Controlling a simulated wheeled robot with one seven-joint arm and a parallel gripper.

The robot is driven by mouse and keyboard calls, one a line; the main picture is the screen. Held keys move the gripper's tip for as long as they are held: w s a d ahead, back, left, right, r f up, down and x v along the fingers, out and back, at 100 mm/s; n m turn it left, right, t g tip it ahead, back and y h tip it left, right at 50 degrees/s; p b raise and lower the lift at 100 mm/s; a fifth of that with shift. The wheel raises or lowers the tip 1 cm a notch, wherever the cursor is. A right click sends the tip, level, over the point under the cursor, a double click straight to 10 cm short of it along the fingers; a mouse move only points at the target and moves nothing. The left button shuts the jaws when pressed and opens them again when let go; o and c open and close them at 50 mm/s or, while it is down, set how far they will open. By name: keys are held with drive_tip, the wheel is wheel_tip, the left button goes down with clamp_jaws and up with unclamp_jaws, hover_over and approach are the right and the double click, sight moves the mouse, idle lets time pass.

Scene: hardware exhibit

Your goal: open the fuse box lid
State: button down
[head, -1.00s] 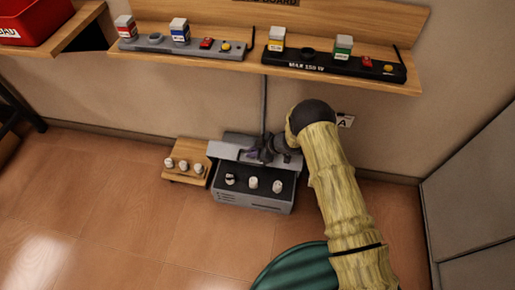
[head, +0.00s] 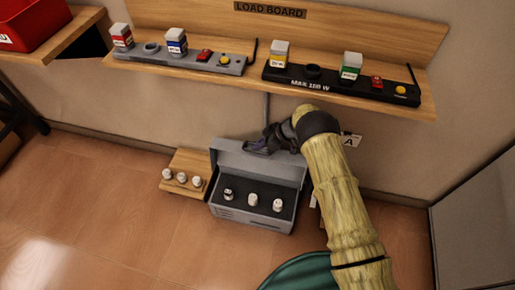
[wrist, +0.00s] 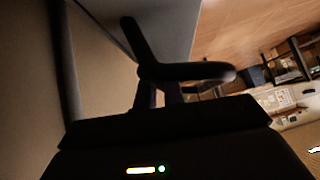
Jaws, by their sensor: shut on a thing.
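The grey fuse box (head: 252,215) stands on the floor against the wall, with several pale fuses in its dark interior. Its lid (head: 230,158) is raised and stands steeply up at the back of the box, near the wall. My gripper (head: 257,146) is at the lid's upper edge, shut on the lid. The arm partly covers the lid's right end. In the wrist view, the gripper's dark fingers (wrist: 160,72) show against the grey lid surface (wrist: 160,25); the exact contact is too dark to see.
A small wooden block (head: 183,185) with several pale fuses stands left of the box. Above, a wooden load board shelf (head: 200,69) carries two strips with coloured blocks. A red bin (head: 30,22) is at upper left.

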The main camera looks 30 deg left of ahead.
drive_tip(key=shift+w, duration=0.2)
idle(0.3)
drive_tip(key=c, duration=1.5)
unclamp_jaws()
drive_tip(key=shift+s, duration=0.1)
